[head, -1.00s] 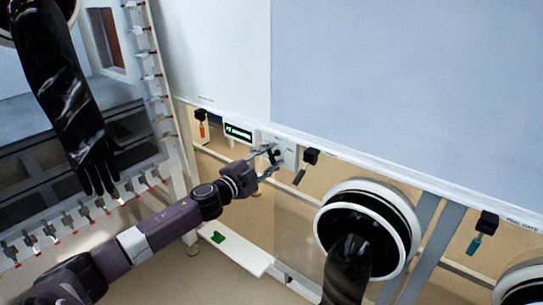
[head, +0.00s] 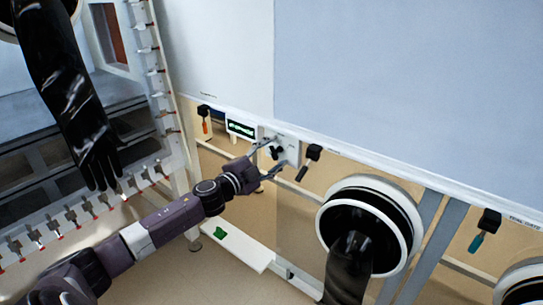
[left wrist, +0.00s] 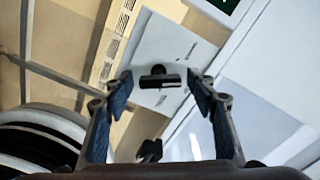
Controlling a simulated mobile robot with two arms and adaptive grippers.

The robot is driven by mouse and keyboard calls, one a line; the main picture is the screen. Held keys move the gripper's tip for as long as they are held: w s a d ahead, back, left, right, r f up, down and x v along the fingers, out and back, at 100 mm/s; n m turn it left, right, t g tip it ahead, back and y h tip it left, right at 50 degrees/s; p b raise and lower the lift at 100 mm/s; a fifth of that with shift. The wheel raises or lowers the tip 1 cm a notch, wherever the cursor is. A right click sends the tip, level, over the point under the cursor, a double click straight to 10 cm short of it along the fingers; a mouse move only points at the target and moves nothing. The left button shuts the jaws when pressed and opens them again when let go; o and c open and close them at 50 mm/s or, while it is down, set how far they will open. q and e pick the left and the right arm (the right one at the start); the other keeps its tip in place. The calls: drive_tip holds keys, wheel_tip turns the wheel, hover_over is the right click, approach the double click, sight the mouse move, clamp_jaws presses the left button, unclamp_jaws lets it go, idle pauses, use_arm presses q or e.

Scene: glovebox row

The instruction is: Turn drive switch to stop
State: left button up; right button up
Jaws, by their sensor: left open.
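The drive switch appears to be the black knob (head: 276,153) on a small white plate (head: 291,154) under the panel's lower edge. In the left wrist view the knob (left wrist: 160,81) shows as a dark bar lying across the picture on the white plate (left wrist: 150,48). My left gripper (head: 277,152) is open in front of the plate. In the left wrist view its blue-padded fingertips (left wrist: 160,85) stand on either side of the knob, with visible gaps. Contact is not seen. The plate's lettering is too small to read. My right gripper is not in view.
A lit green display (head: 241,127) sits left of the plate. A hanging black handle (head: 312,155) is close on its right. A round glove port (head: 366,190) is farther right. A white shelf (head: 250,254) with a green piece (head: 220,233) lies below my arm.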

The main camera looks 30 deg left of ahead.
use_arm(q)
drive_tip(key=s, duration=1.2)
drive_tip(key=shift+a, duration=0.45)
drive_tip(key=shift+f, duration=0.1)
